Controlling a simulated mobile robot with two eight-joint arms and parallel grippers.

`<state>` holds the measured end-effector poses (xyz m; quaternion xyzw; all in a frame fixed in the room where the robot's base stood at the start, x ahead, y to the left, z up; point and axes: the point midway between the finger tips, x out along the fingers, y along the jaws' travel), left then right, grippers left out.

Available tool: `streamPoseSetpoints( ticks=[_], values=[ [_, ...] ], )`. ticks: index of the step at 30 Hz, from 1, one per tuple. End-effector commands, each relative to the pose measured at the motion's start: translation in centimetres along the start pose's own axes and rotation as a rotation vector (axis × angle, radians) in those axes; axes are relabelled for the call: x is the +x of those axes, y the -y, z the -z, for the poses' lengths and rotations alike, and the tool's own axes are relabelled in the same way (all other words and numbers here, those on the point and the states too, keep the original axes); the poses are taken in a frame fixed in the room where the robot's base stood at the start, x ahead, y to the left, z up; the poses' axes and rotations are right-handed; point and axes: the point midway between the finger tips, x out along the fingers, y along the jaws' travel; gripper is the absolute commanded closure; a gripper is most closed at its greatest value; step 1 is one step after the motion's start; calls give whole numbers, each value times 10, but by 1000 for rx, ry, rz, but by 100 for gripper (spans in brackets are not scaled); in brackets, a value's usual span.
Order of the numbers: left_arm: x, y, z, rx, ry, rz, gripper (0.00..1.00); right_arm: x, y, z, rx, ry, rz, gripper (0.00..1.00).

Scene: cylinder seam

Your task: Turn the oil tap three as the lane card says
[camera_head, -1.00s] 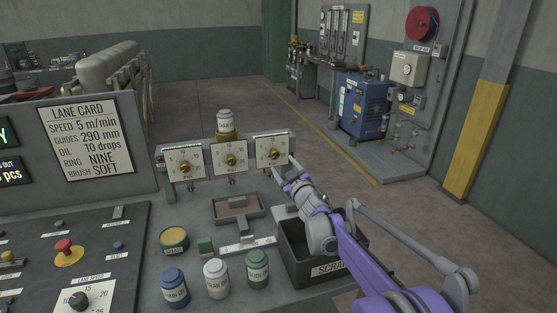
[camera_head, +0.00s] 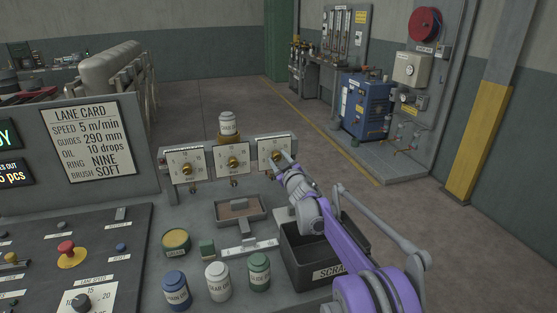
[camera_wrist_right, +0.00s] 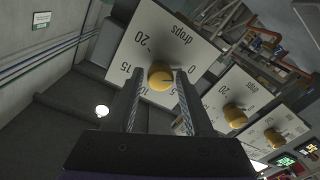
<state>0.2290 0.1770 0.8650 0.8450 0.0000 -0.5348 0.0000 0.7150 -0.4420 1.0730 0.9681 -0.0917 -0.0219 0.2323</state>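The lane card (camera_head: 87,137) reads oil 10 drops. Three oil taps with square white dial plates and brass knobs stand in a row in the head view: the left one (camera_head: 187,167), the middle one (camera_head: 233,163) and the right one, tap three (camera_head: 270,145). My right gripper (camera_head: 285,158) is at tap three. In the right wrist view, tap three's yellow knob (camera_wrist_right: 161,76) lies between the fingertips of that gripper (camera_wrist_right: 159,79), which look spread with no clear grip. The dial is marked 0 to 20 drops; the knob's setting is unclear. My left gripper is not in view.
A white-lidded jar (camera_head: 227,124) stands behind the taps. A shallow tray (camera_head: 238,217), jars such as the green one (camera_head: 259,272) and a dark scrap bin (camera_head: 330,272) are in front. My right arm passes above the bin. The control panel (camera_head: 40,240) is at left.

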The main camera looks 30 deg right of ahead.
Motion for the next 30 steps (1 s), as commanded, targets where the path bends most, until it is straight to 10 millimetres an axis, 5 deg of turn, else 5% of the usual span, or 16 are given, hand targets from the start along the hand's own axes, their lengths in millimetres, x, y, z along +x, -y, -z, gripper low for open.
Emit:
streamPoseSetpoints(
  ticks=[1, 8, 20, 30],
  values=[
    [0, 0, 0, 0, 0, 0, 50, 0, 0, 0, 0, 0, 0, 59],
    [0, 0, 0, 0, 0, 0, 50, 0, 0, 0, 0, 0, 0, 100],
    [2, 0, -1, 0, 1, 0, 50, 0, 0, 0, 42, -1, -1, 100],
    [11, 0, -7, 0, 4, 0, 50, 0, 0, -2, 270, -11, -6, 100]
  ],
)
